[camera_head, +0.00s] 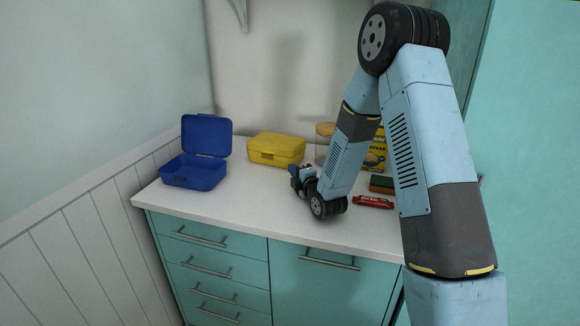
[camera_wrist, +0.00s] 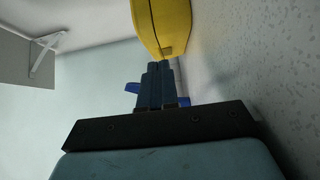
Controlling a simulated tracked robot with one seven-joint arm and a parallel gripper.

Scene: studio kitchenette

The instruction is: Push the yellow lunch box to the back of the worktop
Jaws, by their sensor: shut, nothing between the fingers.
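The yellow lunch box (camera_head: 276,149) is closed and stands on the white worktop (camera_head: 243,205), close to the back wall. In the wrist view the lunch box (camera_wrist: 172,22) shows at the top, just beyond my fingertips. My gripper (camera_head: 295,175) is low over the worktop, in front of and a little right of the lunch box. In the wrist view its blue fingers (camera_wrist: 160,68) are together and hold nothing. The fingertips are at or very near the side of the box; I cannot tell whether they touch.
An open blue lunch box (camera_head: 194,172) stands to the left. A jar with a wooden lid (camera_head: 325,129), a yellow box (camera_head: 376,157), a sponge (camera_head: 382,184) and a red packet (camera_head: 373,202) are on the right, partly behind my arm. The front left worktop is clear.

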